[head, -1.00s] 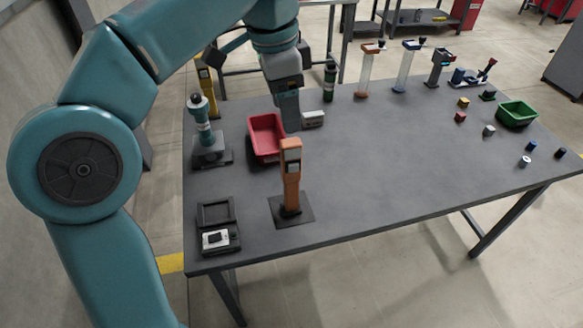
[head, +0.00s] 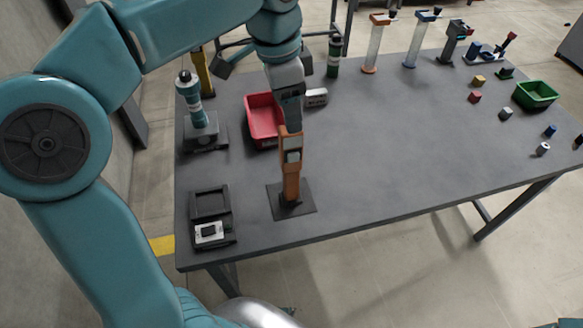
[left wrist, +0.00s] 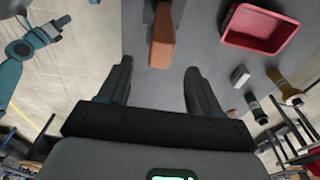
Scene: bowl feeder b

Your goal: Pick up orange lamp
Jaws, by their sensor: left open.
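The orange lamp (head: 292,185) stands upright on a dark square base near the table's front edge. In the left wrist view it shows as an orange block (left wrist: 162,40) beyond the fingertips, roughly in line with the gap between them. My left gripper (head: 290,125) is at the lamp's upper end in the head view, its fingers overlapping the lamp's top. In the left wrist view my left gripper (left wrist: 157,75) is open with nothing between its fingers. A teal arm of mine shows at the left wrist view's upper left; its small end (left wrist: 58,24) is too unclear to read.
A red bin (head: 257,130) and a white box (head: 316,97) are behind the lamp. A teal device (head: 197,120) and a black tray (head: 211,205) are to its left. A dark green bottle (head: 333,58) stands at the back. The table's middle right is clear.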

